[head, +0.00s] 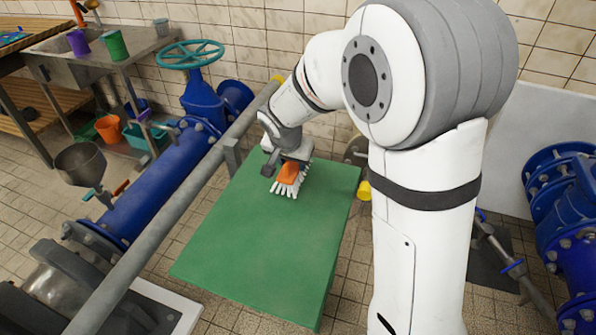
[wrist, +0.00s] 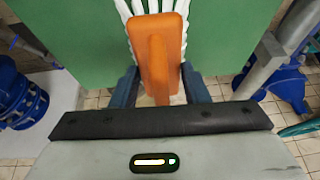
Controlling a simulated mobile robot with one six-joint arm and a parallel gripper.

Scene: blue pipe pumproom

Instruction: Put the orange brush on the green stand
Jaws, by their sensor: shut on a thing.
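The orange brush (head: 288,173) has an orange back and white bristles. My gripper (head: 287,164) is shut on it, over the far part of the green stand (head: 262,245). In the wrist view the brush (wrist: 157,60) sits between the two dark fingers of my gripper (wrist: 158,88), bristles showing past its far end and sides. The green stand (wrist: 80,40) fills the background behind it. The brush is over the stand's top near its back edge; I cannot tell whether it touches the surface.
A large blue pipe (head: 150,185) and a grey rail (head: 180,200) run along the stand's left side. A teal handwheel (head: 190,54) rises behind. Blue pipework (head: 570,210) stands at the right. The near part of the stand's top is clear.

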